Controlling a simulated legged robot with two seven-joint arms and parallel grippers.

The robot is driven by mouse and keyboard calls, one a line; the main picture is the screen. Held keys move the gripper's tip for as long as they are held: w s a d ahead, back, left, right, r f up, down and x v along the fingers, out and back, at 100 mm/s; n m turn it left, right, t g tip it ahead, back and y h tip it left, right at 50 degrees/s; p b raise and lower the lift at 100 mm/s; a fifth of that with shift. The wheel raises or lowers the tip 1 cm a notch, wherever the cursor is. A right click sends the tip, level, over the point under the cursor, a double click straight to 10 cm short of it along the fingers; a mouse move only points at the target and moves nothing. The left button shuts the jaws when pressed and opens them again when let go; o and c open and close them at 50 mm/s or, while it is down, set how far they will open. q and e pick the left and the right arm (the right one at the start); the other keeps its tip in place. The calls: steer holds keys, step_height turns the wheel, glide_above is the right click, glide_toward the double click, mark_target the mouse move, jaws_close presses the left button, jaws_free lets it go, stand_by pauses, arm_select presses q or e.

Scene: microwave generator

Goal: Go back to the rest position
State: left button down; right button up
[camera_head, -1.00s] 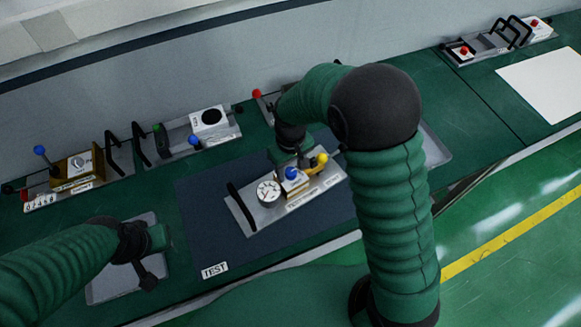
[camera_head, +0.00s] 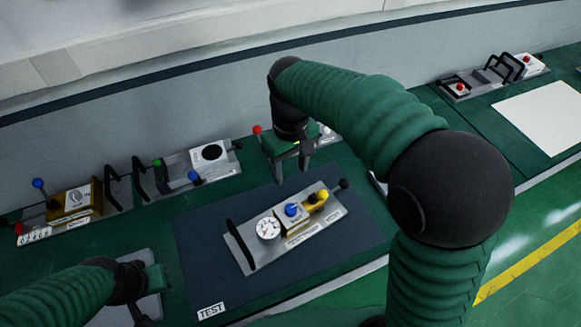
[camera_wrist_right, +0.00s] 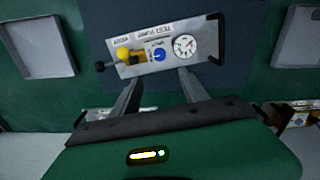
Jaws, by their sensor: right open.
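My right gripper (camera_head: 292,168) is open and empty, raised behind the test module (camera_head: 250,262) in the head view. In the right wrist view the open fingers (camera_wrist_right: 158,90) point toward the module (camera_wrist_right: 205,62), with a gap between. My left gripper (camera_head: 150,290) is low at the left, over a grey tray; its fingers are too unclear to tell open from shut.
Modules with coloured knobs stand along the wall: one with a blue-tipped lever (camera_head: 75,198), one with a black round dial (camera_head: 210,152), and more at the far right (camera_head: 460,90). A white sheet (camera_head: 545,118) lies on the right. A red-tipped lever (camera_head: 258,130) is close beside my right gripper.

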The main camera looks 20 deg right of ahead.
stand_by(0.3)
steer(key=s+d+f+m+t, duration=0.2)
steer(key=s+d+f, duration=0.1)
steer(key=s+f, duration=0.8)
steer(key=shift+s+f+m+t, duration=0.2)
steer(key=shift+f+m+t, duration=0.1)
steer(key=shift+f, duration=0.5)
steer(key=shift+w, duration=0.15)
